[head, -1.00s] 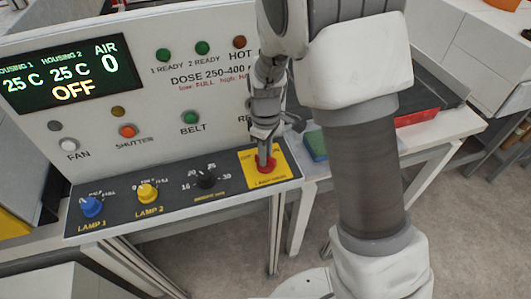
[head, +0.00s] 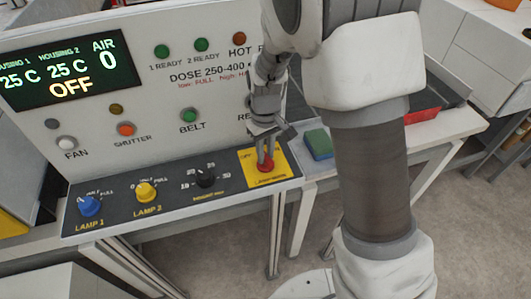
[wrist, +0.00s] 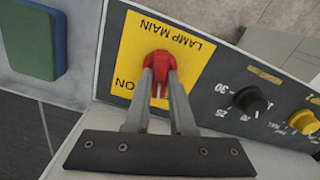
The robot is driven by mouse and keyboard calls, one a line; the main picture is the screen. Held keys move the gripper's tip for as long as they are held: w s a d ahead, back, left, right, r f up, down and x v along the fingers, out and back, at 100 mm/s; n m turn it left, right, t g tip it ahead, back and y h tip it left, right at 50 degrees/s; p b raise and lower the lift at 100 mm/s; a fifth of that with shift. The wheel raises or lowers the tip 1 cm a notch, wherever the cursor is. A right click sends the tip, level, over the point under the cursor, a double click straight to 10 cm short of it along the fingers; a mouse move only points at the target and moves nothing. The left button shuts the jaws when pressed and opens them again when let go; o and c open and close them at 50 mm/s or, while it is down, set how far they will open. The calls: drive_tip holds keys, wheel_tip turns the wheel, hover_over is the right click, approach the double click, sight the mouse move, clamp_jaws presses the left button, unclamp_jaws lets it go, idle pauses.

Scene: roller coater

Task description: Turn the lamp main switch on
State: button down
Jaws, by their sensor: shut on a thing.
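The lamp main switch is a red knob (head: 265,165) on a yellow plate (head: 280,178) at the right end of the sloped dark control panel. My gripper (head: 265,157) reaches down onto it from above, with its fingers closed on the knob. In the wrist view, the two fingers (wrist: 160,78) hold the red knob (wrist: 160,60) from both sides. The plate reads LAMP MAIN there, upside down, with ON at its left. The fingers cover part of the knob, and I cannot tell which way it points. The display (head: 70,75) reads OFF.
Blue lamp 1 knob (head: 90,206), yellow lamp 2 knob (head: 146,193) and a black knob (head: 205,178) stand left of the switch. Buttons, including the green belt button (head: 189,116), sit on the upright panel. A blue-green block (head: 319,144) lies to the right.

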sight(266, 156)
drive_tip(key=m, duration=0.6)
drive_tip(key=shift+w+r, duration=0.1)
drive_tip(key=m, duration=0.5)
drive_tip(key=shift+m, duration=0.4)
drive_tip(key=c, duration=0.8)
unclamp_jaws()
drive_tip(key=shift+o, duration=0.2)
wheel_tip(266, 156, up, 17)
drive_tip(key=shift+r, duration=0.2)
